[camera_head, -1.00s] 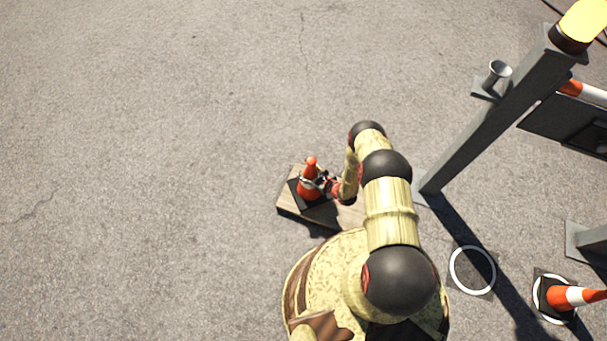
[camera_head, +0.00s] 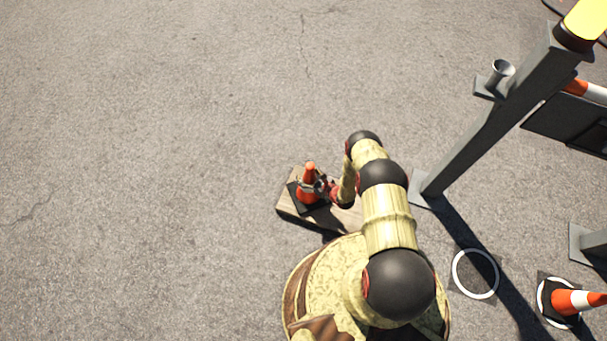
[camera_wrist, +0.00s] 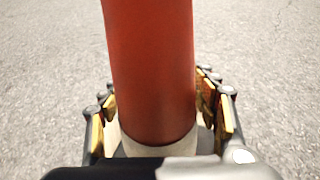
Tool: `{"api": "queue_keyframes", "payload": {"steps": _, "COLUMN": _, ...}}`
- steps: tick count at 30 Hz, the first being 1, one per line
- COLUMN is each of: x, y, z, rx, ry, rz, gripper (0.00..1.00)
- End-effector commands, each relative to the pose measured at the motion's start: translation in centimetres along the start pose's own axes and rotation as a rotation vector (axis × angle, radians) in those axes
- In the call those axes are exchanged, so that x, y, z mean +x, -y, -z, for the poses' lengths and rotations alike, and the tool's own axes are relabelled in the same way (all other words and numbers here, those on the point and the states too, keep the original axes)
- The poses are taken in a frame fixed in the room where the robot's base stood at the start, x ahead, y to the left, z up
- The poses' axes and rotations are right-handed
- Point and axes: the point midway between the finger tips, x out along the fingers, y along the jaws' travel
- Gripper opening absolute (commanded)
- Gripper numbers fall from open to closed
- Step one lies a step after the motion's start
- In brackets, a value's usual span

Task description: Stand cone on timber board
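The orange traffic cone (camera_head: 310,170), with a pale band and dark square base, is upright over the timber board (camera_head: 288,209) in the head view. Its base appears to lie on the board's left part; any small gap under it cannot be made out. My gripper (camera_head: 314,186) reaches in from the right at the cone's mid-height. In the wrist view the cone's red upper part (camera_wrist: 152,70) stands between the two fingers of my gripper (camera_wrist: 160,108). The pads lie close against both sides at the pale band, apparently shut on it. The base is hidden there.
A grey post (camera_head: 490,120) with a yellow lamp (camera_head: 585,22) rises at the right. Another cone (camera_head: 575,302) stands at lower right near a white ring marking (camera_head: 475,273). The asphalt (camera_head: 140,150) at left is clear.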

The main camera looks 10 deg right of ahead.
Motion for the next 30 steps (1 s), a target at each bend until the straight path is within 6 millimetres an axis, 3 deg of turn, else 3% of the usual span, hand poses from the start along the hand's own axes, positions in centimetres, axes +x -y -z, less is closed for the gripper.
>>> {"api": "queue_keyframes", "payload": {"steps": 5, "x": 0.0, "y": 0.0, "z": 0.0, "rx": 0.000, "ry": 0.001, "rz": 0.000, "gripper": 0.70}}
{"api": "queue_keyframes", "payload": {"steps": 17, "x": -0.6, "y": 0.1, "z": -0.1, "rx": 0.000, "ry": 0.000, "rz": 0.002, "gripper": 0.70}}
{"api": "queue_keyframes", "payload": {"steps": 30, "x": -8.8, "y": 0.2, "z": -0.3, "rx": 0.003, "ry": 0.000, "rz": 0.005, "gripper": 0.70}}
